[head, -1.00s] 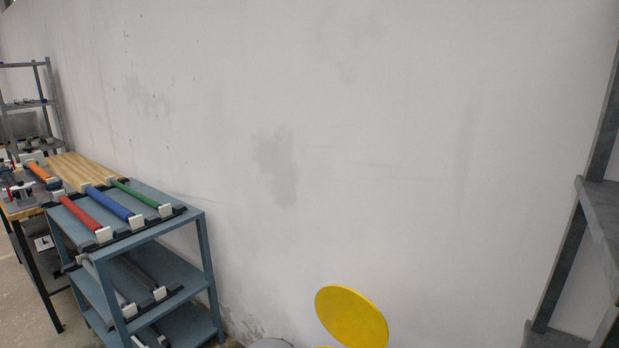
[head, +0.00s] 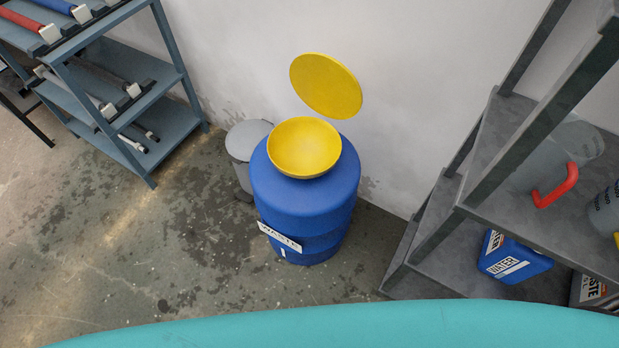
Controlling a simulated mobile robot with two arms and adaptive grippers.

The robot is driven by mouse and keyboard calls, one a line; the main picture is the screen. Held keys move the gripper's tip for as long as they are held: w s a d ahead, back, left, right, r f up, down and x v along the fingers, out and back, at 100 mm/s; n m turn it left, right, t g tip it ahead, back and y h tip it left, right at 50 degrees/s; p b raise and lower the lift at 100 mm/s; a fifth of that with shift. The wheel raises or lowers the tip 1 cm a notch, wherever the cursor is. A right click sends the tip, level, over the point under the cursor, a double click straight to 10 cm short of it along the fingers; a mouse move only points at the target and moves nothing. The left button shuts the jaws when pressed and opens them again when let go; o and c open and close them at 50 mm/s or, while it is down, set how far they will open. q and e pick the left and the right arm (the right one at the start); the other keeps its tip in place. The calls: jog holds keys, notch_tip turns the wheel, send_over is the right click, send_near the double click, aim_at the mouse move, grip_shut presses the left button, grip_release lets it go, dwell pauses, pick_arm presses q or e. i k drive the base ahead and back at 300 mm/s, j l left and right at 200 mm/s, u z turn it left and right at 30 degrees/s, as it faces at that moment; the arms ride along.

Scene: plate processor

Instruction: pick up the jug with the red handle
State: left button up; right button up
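The jug (head: 533,168) is grey and partly see-through, with a red handle (head: 556,186) facing the front left. It stands on the upper visible shelf of the grey rack at the right of the head view. A rack post crosses in front of part of it. Neither of my grippers is in view.
The grey rack (head: 590,245) has posts near the jug. Below is a blue water container (head: 513,258); another vessel (head: 606,210) is at the right edge. A blue waste barrel (head: 306,206) with a yellow funnel (head: 303,148) stands by the wall. Floor (head: 150,250) at left is clear.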

aim_at(575, 143)
jog(key=l+z, duration=0.1)
jog(key=z, duration=1.6)
jog(key=i+z, duration=0.1)
